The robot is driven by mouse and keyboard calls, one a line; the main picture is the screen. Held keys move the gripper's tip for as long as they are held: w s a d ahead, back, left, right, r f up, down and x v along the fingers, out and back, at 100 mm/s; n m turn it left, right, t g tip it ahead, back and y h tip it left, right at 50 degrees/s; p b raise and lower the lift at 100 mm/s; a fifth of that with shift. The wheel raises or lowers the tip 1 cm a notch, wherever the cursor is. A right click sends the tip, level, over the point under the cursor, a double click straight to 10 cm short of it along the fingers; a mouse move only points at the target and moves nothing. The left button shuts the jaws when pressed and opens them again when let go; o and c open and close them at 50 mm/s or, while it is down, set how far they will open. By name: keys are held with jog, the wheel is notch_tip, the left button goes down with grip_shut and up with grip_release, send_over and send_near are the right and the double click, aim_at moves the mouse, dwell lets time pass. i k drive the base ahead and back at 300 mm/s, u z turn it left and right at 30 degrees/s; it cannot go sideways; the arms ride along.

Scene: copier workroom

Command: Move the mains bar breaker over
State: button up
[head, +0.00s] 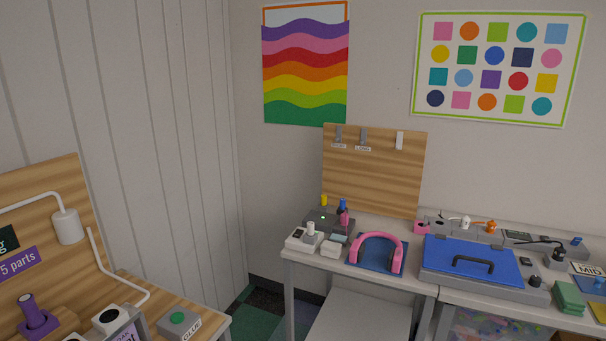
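No label that reads mains bar or breaker can be made out. A small white box with a dark piece on top (298,234) sits at the front left corner of the small table (349,264); it may be the mains bar breaker, but it is too small to tell. A grey box with a green light (320,216) stands behind it. Another white block (334,248) lies to its right. My gripper is not in view.
A blue-lidded machine (471,262) stands farther right. A wooden hook board (372,180) rises behind. A wooden bench with a green button box (178,322) is at the lower left.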

aim_at(577, 240)
jog(key=z, duration=4.2)
jog(key=i, duration=0.1)
jog(key=u, duration=2.7)
jog(key=k, duration=0.7)
jog(key=z, duration=0.45)
jog(key=i, duration=1.15)
